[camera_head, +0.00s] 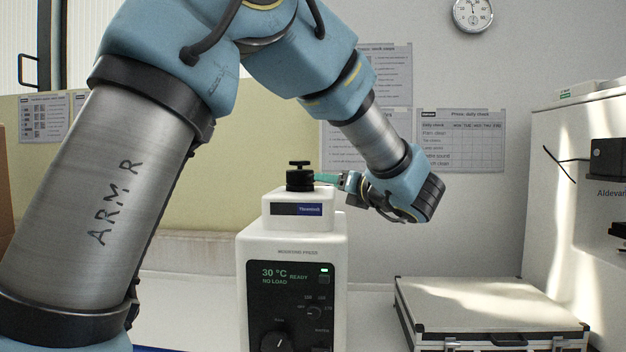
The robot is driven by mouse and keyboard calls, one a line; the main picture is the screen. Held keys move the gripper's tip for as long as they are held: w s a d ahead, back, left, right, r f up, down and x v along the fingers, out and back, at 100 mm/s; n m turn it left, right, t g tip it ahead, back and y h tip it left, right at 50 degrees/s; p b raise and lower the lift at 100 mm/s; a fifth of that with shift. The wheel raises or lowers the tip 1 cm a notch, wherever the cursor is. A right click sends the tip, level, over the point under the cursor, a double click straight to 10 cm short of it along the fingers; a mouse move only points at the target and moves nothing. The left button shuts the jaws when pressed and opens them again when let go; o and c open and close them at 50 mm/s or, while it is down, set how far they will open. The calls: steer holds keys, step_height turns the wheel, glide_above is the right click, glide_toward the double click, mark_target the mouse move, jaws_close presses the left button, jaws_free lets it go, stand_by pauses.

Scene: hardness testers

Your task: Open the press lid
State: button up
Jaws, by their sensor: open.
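The mounting press (295,250) is a white machine on the bench in the middle of the view. Its dark front panel (290,300) reads 30 °C, READY and NO LOAD. On top is a white block with a blue label and a black round lid (300,177) with a short knob. The lid looks seated on the press. My gripper (326,179) reaches in from the right, with its teal fingers level with the lid's right side. The fingers look open; whether they touch the lid cannot be told. The far finger is partly hidden.
A silver case (485,305) lies on the bench at right. A white machine (580,200) with a black part stands behind it. Bench right of the press is clear up to the case.

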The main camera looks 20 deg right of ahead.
mark_target(315, 194)
steer(key=w, duration=0.2)
steer(key=w+p, duration=0.1)
steer(key=w, duration=0.2)
steer(key=w+a+p, duration=0.1)
steer(key=w, duration=0.1)
steer(key=shift+w, duration=0.4)
jaws_close()
stand_by(1.0)
